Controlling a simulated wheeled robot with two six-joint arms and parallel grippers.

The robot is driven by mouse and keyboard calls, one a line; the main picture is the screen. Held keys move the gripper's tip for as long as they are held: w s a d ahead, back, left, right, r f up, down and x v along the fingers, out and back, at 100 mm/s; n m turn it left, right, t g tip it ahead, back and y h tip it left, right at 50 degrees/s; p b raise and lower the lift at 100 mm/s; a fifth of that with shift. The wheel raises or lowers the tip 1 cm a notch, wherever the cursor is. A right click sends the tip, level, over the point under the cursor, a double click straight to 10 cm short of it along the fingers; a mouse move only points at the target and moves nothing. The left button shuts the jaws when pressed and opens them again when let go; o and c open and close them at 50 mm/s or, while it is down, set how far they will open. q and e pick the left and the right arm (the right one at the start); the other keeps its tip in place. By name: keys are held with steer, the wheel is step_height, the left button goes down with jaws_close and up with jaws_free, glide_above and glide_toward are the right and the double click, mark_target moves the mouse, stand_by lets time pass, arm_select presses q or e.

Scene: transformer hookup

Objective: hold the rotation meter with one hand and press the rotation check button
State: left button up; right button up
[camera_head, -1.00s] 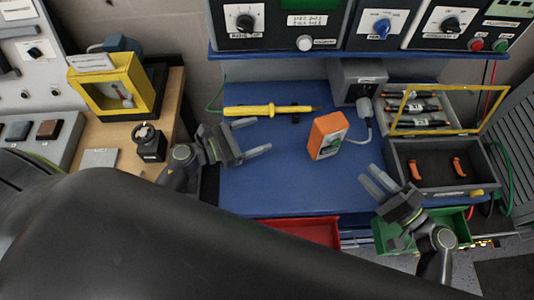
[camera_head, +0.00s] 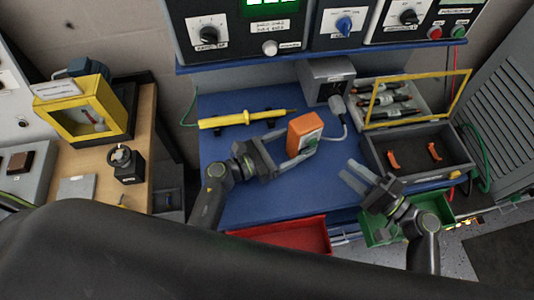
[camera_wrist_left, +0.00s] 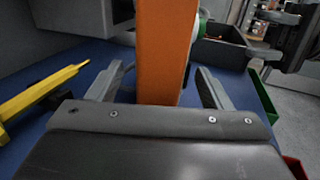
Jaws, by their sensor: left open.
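The orange rotation meter (camera_head: 304,134) stands upright on the blue table top, with a grey cable running from it to a grey connector. My left gripper (camera_head: 283,146) is open right at the meter. In the left wrist view the meter's orange side (camera_wrist_left: 164,50) stands between the two open fingers (camera_wrist_left: 158,88), with gaps showing beside it. The meter's face with its button is turned away from the wrist view and only partly shows in the head view. My right gripper (camera_head: 358,178) is open and empty, in front of the grey case.
A yellow tester pen (camera_head: 235,119) lies behind my left gripper. A grey open case (camera_head: 415,158) with a yellow-framed lid stands at the right. Red (camera_head: 290,238) and green (camera_head: 440,206) bins hang at the front edge. A control panel overhangs the back.

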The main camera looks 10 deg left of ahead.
mark_target(305, 139)
arm_select(q)
steer(key=x, duration=0.6)
steer(key=c, duration=1.2)
steer(key=shift+c, duration=0.4)
arm_select(e)
jaws_close()
stand_by(0.6)
